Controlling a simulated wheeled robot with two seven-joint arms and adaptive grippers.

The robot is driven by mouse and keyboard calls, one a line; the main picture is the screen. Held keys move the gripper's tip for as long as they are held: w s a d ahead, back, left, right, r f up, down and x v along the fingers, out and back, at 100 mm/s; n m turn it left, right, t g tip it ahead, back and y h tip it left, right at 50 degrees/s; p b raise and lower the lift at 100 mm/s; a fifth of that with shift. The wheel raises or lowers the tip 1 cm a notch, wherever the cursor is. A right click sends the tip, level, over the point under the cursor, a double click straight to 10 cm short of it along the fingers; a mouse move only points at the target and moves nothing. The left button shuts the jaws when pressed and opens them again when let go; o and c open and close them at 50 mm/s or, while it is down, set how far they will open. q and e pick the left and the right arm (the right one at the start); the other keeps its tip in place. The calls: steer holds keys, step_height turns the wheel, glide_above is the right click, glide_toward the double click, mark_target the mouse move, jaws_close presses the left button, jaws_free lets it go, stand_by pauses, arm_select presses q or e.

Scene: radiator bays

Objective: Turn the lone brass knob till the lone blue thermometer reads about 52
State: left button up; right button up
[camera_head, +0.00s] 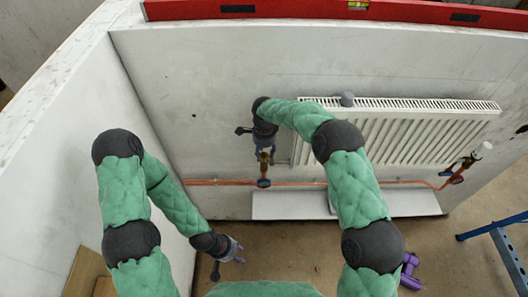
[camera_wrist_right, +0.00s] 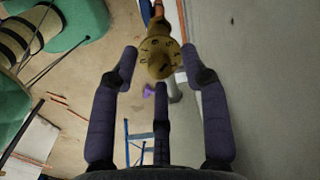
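A brass knob (camera_head: 264,160) sits on a vertical pipe end left of the radiator. The right wrist view shows the knob (camera_wrist_right: 158,58) face on, with dark marks on its face. My right gripper (camera_wrist_right: 160,68) is open, its fingertips on either side of the knob with small gaps. In the head view the right gripper (camera_head: 264,146) is just above the knob and partly covers it. A small blue thermometer (camera_head: 263,183) sits below it at the copper pipe; its reading is too small to tell. My left gripper (camera_head: 234,250) hangs low, empty, its fingers apart.
A white radiator (camera_head: 410,135) is on the wall, with a copper pipe (camera_head: 220,182) running below. Another valve (camera_head: 468,162) with a dark round part stands at its right. A red spirit level (camera_head: 330,10) lies on the wall top. A blue stand (camera_head: 505,245) is at right.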

mark_target(264, 154)
step_height(264, 154, up, 12)
stand_by(0.6)
steer(key=shift+s, duration=0.1)
